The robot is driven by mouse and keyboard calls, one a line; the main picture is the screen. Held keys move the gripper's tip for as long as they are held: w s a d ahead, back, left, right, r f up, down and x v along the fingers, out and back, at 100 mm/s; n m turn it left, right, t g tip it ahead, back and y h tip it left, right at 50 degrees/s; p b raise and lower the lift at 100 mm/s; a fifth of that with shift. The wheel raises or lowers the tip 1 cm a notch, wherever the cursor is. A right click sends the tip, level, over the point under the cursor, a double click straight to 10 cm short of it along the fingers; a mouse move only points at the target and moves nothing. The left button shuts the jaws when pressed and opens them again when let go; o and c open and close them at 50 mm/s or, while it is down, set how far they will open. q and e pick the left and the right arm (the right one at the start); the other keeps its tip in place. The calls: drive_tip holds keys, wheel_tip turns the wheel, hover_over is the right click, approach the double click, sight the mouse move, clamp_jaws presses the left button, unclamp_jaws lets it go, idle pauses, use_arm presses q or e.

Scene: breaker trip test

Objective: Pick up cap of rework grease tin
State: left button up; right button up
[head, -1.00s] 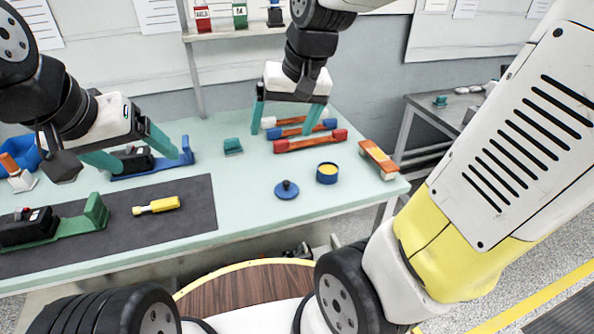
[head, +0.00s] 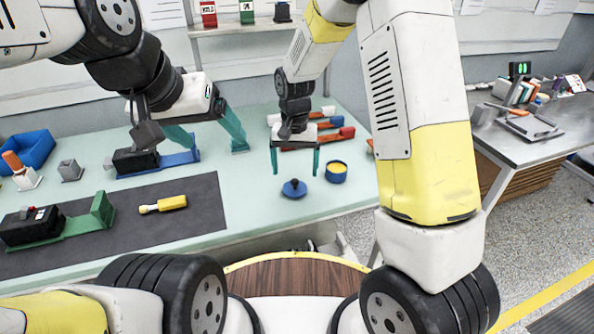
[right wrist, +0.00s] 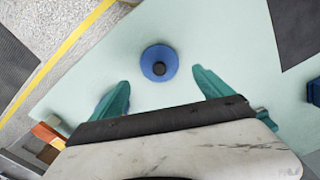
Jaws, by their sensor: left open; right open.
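The cap, a blue disc with a dark knob (head: 286,191), lies flat on the pale green table. It also shows in the right wrist view (right wrist: 149,56), just beyond the fingertips and between them sideways. The open blue tin (head: 337,178) with yellow grease stands behind it to the right. My right gripper (head: 296,172) is open and empty, pointing down above the cap; the fingers do not appear to touch it. My left gripper (head: 216,146) is open and empty over the table, near a blue fixture (head: 180,160).
Red, blue and orange bars (head: 345,133) lie behind the tin, partly hidden by my right arm. A dark mat (head: 120,220) holds a yellow-handled tool (head: 172,202) and a green fixture (head: 75,227). A blue bin (head: 38,148) is at the left.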

sight(295, 180)
drive_tip(key=f, duration=0.5)
drive_tip(key=shift+s+f, duration=0.1)
drive_tip(key=shift+s, duration=0.25)
drive_tip(key=c, duration=1.4)
